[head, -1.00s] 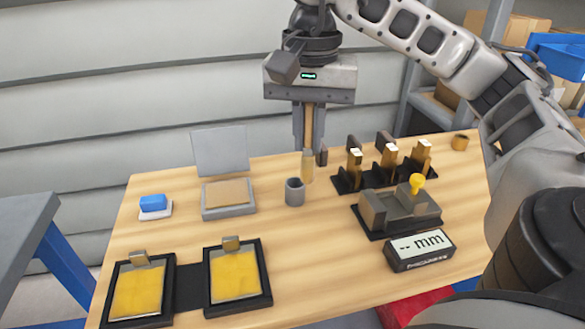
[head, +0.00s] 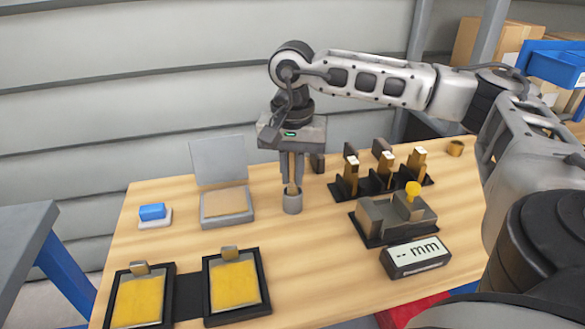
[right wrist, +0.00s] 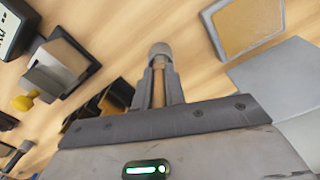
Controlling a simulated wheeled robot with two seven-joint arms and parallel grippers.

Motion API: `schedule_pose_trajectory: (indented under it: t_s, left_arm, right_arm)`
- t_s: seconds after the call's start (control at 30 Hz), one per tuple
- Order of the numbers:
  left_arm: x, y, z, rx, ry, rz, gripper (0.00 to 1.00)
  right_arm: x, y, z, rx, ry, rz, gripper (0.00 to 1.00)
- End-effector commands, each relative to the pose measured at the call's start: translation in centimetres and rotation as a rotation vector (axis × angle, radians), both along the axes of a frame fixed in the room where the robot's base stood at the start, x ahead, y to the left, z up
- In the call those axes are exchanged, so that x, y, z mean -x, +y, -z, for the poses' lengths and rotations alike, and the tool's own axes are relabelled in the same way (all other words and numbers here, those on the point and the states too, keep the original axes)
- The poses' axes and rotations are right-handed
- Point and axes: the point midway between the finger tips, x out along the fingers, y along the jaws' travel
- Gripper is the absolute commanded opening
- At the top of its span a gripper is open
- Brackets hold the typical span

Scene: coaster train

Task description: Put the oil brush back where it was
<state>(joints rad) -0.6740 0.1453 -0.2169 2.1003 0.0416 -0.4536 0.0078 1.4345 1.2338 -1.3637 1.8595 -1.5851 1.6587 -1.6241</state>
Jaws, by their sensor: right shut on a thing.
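My right gripper (head: 292,172) points straight down over the small grey cup (head: 292,204). It is shut on the oil brush (head: 293,188), a thin wooden-coloured stick held upright. In the head view the brush's lower end is at the cup's mouth and seems to be inside it; the cup hides the tip. In the right wrist view the brush (right wrist: 158,90) runs between the fingers toward the round grey cup (right wrist: 160,50). My left gripper is not in view.
An open grey box (head: 226,205) stands left of the cup. A black rack (head: 380,182) with several upright blocks and a vise-like fixture (head: 385,222) are to the right. A display reading "-- mm" (head: 415,257) and two yellow framed plates (head: 235,285) are nearer. Table left of the cup's front is clear.

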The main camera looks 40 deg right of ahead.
Motion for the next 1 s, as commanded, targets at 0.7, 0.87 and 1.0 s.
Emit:
schedule_pose_trajectory:
  t_s: [0.7, 0.87, 1.0]
  left_arm:
    - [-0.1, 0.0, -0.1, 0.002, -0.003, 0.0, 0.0]
    - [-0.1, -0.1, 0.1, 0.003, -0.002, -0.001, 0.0]
    - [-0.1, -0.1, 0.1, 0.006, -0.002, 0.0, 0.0]
  right_arm:
    - [0.0, 0.0, -0.6, 0.0, -0.002, 0.0, 0.34]
    - [-0.1, 0.0, -3.4, -0.002, -0.005, 0.0, 0.34]
    - [-0.1, 0.0, -6.6, -0.002, -0.005, -0.001, 0.34]
